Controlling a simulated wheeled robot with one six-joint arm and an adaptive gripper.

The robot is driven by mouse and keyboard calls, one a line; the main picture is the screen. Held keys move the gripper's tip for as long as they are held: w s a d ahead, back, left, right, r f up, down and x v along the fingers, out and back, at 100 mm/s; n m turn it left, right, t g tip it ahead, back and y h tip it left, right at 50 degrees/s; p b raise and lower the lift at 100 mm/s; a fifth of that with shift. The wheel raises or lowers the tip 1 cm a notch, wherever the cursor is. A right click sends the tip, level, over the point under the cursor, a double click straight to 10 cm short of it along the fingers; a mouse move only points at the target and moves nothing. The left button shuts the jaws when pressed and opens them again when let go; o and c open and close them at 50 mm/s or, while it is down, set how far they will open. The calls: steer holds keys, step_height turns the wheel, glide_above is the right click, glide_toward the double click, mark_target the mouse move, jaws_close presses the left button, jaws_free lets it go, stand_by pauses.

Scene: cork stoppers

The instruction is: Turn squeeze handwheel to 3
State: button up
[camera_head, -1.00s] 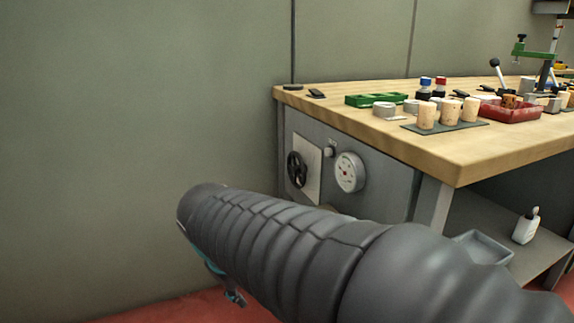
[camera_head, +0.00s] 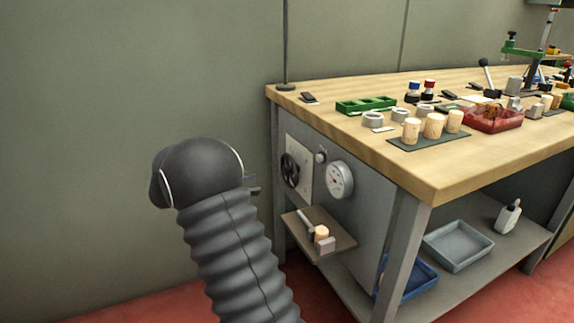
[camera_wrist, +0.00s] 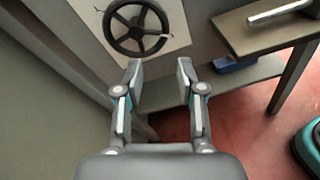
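The black handwheel (camera_head: 290,170) sits on a pale plate (camera_head: 304,179) on the bench's end panel. In the wrist view the handwheel (camera_wrist: 138,44) is whole, with spokes and a hub, at top left of centre. A round white dial (camera_head: 340,180) with a red mark is to its right; its numbers are too small to read. My gripper (camera_wrist: 158,74) is open and empty, its two fingers apart, with the handwheel beyond and a little left of the fingertips. In the head view the fingers are mostly hidden behind my wrist.
A small shelf (camera_head: 337,240) with a cork and small parts juts out below the dial. The wooden bench top (camera_head: 400,170) holds corks, a green tray (camera_head: 366,105) and a red tray (camera_head: 493,119). A bench leg (camera_head: 402,262) stands to the right. Open floor lies left of the bench.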

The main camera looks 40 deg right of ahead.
mark_target(286, 172)
steer(key=shift+n+h, duration=0.6)
steer(key=shift+h, duration=0.3)
steer(key=w+x, duration=0.1)
steer(key=x, duration=0.3)
steer(key=w+p+x, duration=0.1)
steer(key=x, duration=0.4)
steer(key=w+x, duration=0.1)
steer(key=x, duration=0.3)
steer(key=shift+d+f, duration=0.3)
steer(key=shift+d, duration=0.5)
jaws_close()
